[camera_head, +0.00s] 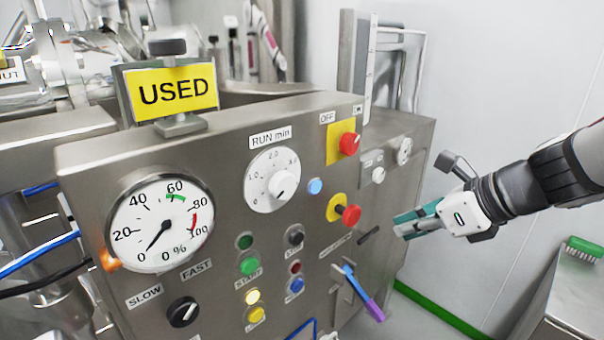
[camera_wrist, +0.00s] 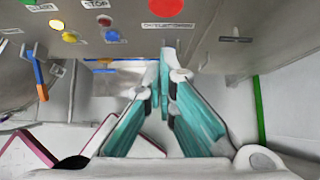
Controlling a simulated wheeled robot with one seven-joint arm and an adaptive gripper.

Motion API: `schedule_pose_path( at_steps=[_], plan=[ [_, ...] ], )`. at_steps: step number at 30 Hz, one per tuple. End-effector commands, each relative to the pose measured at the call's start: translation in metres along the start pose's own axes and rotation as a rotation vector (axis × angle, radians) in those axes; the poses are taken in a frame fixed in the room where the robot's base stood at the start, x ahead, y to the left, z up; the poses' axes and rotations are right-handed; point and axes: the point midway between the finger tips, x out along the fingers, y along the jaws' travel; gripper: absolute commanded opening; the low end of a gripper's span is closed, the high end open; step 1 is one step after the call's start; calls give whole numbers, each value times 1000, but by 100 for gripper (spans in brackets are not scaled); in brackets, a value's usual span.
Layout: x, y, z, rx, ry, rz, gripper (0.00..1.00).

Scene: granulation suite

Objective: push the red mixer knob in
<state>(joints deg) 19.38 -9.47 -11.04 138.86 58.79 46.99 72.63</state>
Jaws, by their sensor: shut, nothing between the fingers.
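Two red knobs show on the front of the steel control panel (camera_head: 225,215). The lower red knob (camera_head: 350,214) stands out from a yellow disc, with a label under it too small to read; which of the two is the mixer knob I cannot tell. The upper red knob (camera_head: 349,144) sits on a yellow plate beside an OFF label. A red knob (camera_wrist: 178,8) shows at the top edge of the wrist view, cut off. My gripper (camera_head: 399,226), with teal fingers, is shut and empty, right of the lower knob and apart from it. Its closed fingertips (camera_wrist: 168,58) point toward the panel, below the knob.
A purple-and-blue lever (camera_head: 365,295) sticks out below the lower knob. Several buttons, a dial (camera_head: 272,180) and a gauge (camera_head: 160,222) fill the panel. A yellow USED sign (camera_head: 178,90) stands on top. A steel table (camera_head: 560,290) with a green brush (camera_head: 585,247) is at right.

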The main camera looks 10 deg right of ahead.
Motion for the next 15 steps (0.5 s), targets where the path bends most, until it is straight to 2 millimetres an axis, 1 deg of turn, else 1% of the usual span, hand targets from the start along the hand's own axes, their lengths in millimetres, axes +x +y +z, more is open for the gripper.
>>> schedule_pose_path(
  at_steps=[1,8,12,15],
  plan=[
    [14,0,-1,1,4,5,0],
    [58,0,-1,1,3,4,0],
    [70,1,14,-2,2,2,0],
    [77,0,22,-1,1,1,0]
  ],
)
